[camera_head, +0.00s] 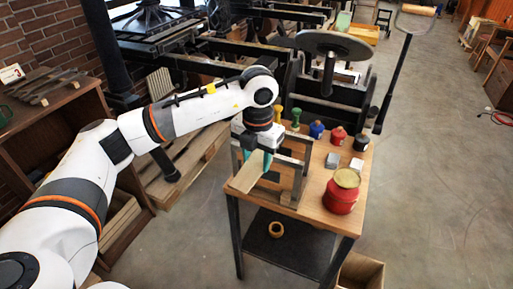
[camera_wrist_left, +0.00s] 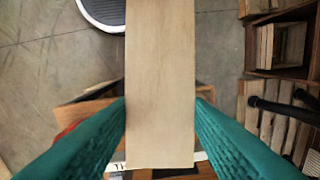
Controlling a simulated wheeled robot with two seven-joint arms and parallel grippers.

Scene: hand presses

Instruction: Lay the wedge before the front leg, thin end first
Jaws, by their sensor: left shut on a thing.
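My left gripper (camera_head: 256,163) is above the left edge of the small wooden table (camera_head: 318,205). Its teal fingers are shut on the pale wooden wedge (camera_head: 245,178), which sticks out toward the lower left, past the table edge. In the left wrist view the wedge (camera_wrist_left: 160,70) runs lengthwise between the two fingers of the left gripper (camera_wrist_left: 160,110). Which end is thin cannot be told. A near table leg (camera_head: 237,238) shows below the wedge; which leg is the front leg is unclear. My right gripper is not in view.
A grey metal frame (camera_head: 299,170) stands on the table close to my left gripper. A red tin (camera_head: 342,195) and several coloured bottles and stamps, including a blue one (camera_head: 317,129), stand there too. A wooden ring (camera_head: 276,230) lies on the dark lower shelf.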

